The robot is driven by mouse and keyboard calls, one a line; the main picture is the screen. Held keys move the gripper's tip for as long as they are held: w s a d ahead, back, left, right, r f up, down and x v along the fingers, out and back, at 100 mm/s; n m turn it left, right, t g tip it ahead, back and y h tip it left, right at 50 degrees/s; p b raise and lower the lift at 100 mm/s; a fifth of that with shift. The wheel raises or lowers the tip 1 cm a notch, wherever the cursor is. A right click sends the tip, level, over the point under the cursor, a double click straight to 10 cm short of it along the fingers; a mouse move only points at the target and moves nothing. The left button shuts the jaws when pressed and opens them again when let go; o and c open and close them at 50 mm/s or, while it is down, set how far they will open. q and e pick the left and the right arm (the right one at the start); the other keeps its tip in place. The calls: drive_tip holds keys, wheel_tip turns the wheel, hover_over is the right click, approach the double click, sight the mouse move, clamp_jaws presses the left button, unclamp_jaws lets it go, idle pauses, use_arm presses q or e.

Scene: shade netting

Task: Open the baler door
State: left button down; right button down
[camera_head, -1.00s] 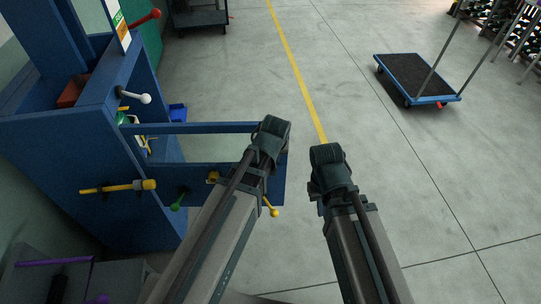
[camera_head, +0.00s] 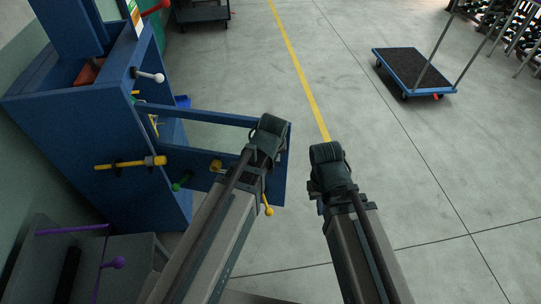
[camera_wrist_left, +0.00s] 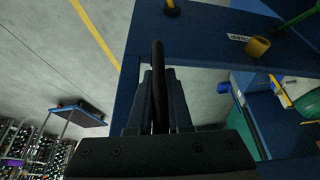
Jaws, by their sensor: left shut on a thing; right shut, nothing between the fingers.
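The blue baler (camera_head: 85,140) stands at the left. Its blue door frame (camera_head: 205,115) sticks out from it to the right, standing open at a wide angle. My left arm reaches over the door's free end and hides its gripper in the head view. In the left wrist view my left gripper (camera_wrist_left: 158,95) is shut on a dark upright bar (camera_wrist_left: 158,58), the door handle, next to the blue door panel (camera_wrist_left: 205,35). My right gripper (camera_head: 319,203) is shut and empty, mostly hidden by its own arm, to the right of the door and apart from it.
A yellow handle (camera_head: 130,163) and a white knob (camera_head: 150,75) jut from the baler. A flat trolley (camera_head: 410,72) stands at upper right. Floor between is clear.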

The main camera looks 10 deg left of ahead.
use_arm(q)
drive_tip(key=c, duration=1.3)
unclamp_jaws()
drive_tip(key=shift+d, duration=0.35)
drive_tip(key=o, duration=0.5)
drive_tip(key=shift+d, duration=0.2)
drive_tip(key=shift+c, duration=0.2)
drive_tip(key=shift+a, duration=0.1)
drive_tip(key=shift+r, duration=0.1)
drive_tip(key=shift+s+a+r+p, duration=0.1)
drive_tip(key=shift+s+r+p, duration=0.1)
drive_tip(key=shift+r+p, duration=0.35)
drive_tip(key=p+v, duration=1.1)
drive_tip(key=v, duration=0.1)
drive_tip(key=shift+s+r+p, duration=0.15)
drive_tip(key=shift+p, duration=0.2)
